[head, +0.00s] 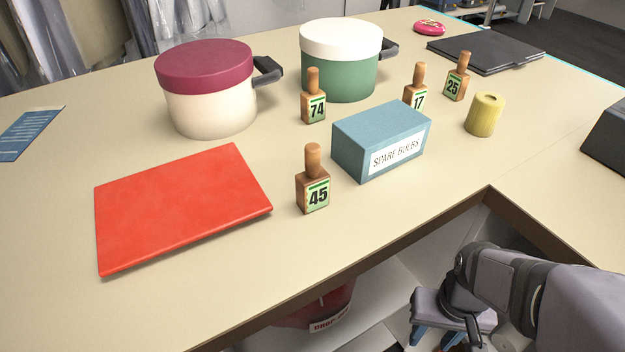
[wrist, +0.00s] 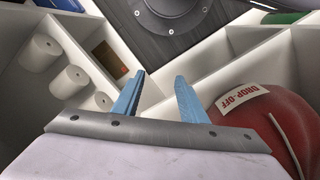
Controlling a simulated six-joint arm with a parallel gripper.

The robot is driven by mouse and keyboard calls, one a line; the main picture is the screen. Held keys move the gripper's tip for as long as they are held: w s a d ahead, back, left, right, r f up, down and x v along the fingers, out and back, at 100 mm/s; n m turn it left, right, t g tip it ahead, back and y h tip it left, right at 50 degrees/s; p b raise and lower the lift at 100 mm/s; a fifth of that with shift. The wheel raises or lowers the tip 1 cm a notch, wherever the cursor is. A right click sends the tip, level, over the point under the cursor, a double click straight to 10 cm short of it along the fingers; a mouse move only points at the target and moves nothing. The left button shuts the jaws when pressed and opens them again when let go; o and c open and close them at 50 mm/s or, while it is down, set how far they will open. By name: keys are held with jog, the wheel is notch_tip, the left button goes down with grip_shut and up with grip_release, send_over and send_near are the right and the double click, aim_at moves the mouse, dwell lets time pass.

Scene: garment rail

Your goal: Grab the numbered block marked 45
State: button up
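The block marked 45 (head: 313,190) stands upright on the table, a wooden block with a round-topped handle and a green-and-white label. It is between the red board and the blue box, close to the front edge. My gripper (head: 437,335) is low at the lower right of the head view, below the tabletop. In the wrist view my gripper (wrist: 160,92) shows two blue fingers spread apart with nothing between them. The block marked 45 does not show in the wrist view.
Blocks 74 (head: 313,108), 17 (head: 416,100) and 25 (head: 457,83) stand farther back. The SPARE BULBS box (head: 375,128) is right of block 45, the red board (head: 180,210) left. Below the table are white shelves and a red DROP-OFF container (wrist: 245,125).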

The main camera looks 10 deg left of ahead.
notch_tip(320, 180, up, 14)
jog(key=s+n+g+h+p, duration=0.15)
jog(key=n+h+p, duration=0.25)
jog(key=n+p, duration=0.8)
notch_tip(320, 180, up, 26)
jog(key=n+t+p, duration=1.9)
jog(key=n, duration=0.5)
send_over(312, 162)
jog(key=s+d, duration=0.1)
jog(key=s, duration=0.1)
jog(key=f+y, duration=0.1)
jog(key=a+f+y+b, duration=0.1)
jog(key=f, duration=0.1)
jog(key=f+t+y, duration=0.1)
jog(key=shift+s+a+f+y, duration=0.2)
jog(key=shift+s+f+y, duration=0.05)
jog(key=shift+f+y, duration=0.15)
jog(key=shift+w+d+f+m+b, duration=0.15)
jog(key=shift+f+m+b, duration=0.2)
jog(key=shift+f, duration=0.2)
jog(key=shift+w+r+p, duration=0.15)
jog(key=shift+w+p, duration=0.2)
jog(key=shift+w, duration=0.15)
jog(key=shift+w+p, duration=1.4)
jog(key=shift+w, duration=1.75)
